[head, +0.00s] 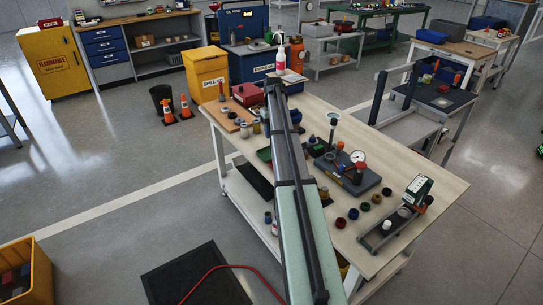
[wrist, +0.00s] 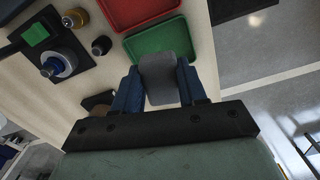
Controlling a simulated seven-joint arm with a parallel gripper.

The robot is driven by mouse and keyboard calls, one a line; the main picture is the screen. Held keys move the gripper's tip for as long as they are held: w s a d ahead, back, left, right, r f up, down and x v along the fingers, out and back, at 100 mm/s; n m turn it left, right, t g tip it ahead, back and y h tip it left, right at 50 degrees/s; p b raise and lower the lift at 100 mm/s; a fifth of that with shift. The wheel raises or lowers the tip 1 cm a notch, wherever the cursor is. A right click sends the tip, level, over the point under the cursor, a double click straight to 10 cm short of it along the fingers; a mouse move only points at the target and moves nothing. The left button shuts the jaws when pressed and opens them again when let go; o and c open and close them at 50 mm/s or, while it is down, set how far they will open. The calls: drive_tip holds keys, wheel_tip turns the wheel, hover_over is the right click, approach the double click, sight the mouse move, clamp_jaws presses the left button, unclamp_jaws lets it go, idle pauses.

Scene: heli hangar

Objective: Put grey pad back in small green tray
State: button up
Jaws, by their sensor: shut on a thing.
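The grey pad (wrist: 159,80) is held between the two blue fingers of my gripper (wrist: 160,88) in the wrist view. The small green tray (wrist: 143,47) lies just past the fingertips. The pad's far end overlaps the tray's near edge in the picture; I cannot tell its height above the tray. The visible tray floor looks empty. In the head view my own arm covers the middle of the workbench, and neither the gripper nor the pad can be made out there.
A red tray (wrist: 133,12) adjoins the green tray on its far side. A dark fixture (wrist: 58,58) and small round parts stand to the left. In the head view, a gauge block (head: 350,173) and several coloured caps lie right of my arm on the pale workbench (head: 420,160).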

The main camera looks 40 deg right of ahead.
drive_tip(key=shift+w+n, duration=0.1)
drive_tip(key=shift+n, duration=0.8)
drive_tip(key=shift+f, duration=5)
drive_tip(key=shift+f, duration=0.1)
drive_tip(key=o, duration=0.9)
drive_tip(key=shift+o, duration=0.2)
wheel_tip(320, 180, up, 12)
drive_tip(key=shift+r, duration=0.1)
